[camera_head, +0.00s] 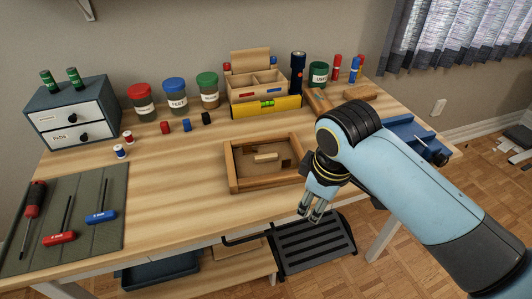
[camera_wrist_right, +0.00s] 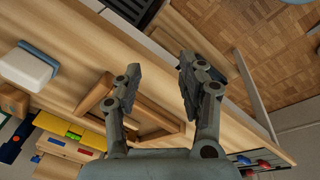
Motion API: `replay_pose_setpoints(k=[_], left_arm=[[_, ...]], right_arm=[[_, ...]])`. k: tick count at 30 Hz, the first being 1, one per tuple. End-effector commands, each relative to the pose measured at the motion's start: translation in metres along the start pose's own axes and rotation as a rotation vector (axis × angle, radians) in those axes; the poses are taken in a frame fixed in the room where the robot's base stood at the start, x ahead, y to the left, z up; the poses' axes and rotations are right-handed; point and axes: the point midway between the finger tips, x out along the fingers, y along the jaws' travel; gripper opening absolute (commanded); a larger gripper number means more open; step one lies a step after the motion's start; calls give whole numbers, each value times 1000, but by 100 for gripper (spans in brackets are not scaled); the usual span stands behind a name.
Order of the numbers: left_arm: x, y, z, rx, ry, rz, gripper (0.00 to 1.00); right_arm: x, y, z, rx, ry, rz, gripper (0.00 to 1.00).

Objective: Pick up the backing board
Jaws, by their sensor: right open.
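A wooden frame (camera_head: 232,172) lies on the desk near its front edge, right of the middle. Inside it is a flat brown panel (camera_head: 248,168), which looks like the backing board, with a small pale wood piece (camera_head: 266,157) on it. My right gripper (camera_head: 314,212) is open and empty, pointing down just right of the frame, near the desk's front edge. In the right wrist view the open fingers (camera_wrist_right: 158,72) stand apart with the frame (camera_wrist_right: 92,101) partly hidden behind them. My left gripper is not in view.
Behind the frame stand a yellow level (camera_head: 266,106), a wooden caddy (camera_head: 255,88) and several jars. A blue vise (camera_head: 412,132) is at the right. A mat (camera_head: 90,205) with screwdrivers lies left. The desk left of the frame is clear.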

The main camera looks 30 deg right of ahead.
Motion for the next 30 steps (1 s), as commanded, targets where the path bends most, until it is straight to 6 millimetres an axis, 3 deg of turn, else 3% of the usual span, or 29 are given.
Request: replay_pose_setpoints(k=[10, 15, 18, 22, 30], left_arm=[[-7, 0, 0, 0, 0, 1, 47], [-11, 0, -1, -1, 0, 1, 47], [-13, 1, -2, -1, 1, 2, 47], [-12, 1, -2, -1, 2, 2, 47], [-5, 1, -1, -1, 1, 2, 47]], right_arm=[[-10, 49, -89, -365, -52, -73, 40], [-32, 76, -140, -593, -67, -137, 40], [-46, 86, -160, -694, -71, -169, 40], [-46, 90, -169, -754, -72, -190, 40], [-4, 85, -164, -760, -72, -192, 40]])
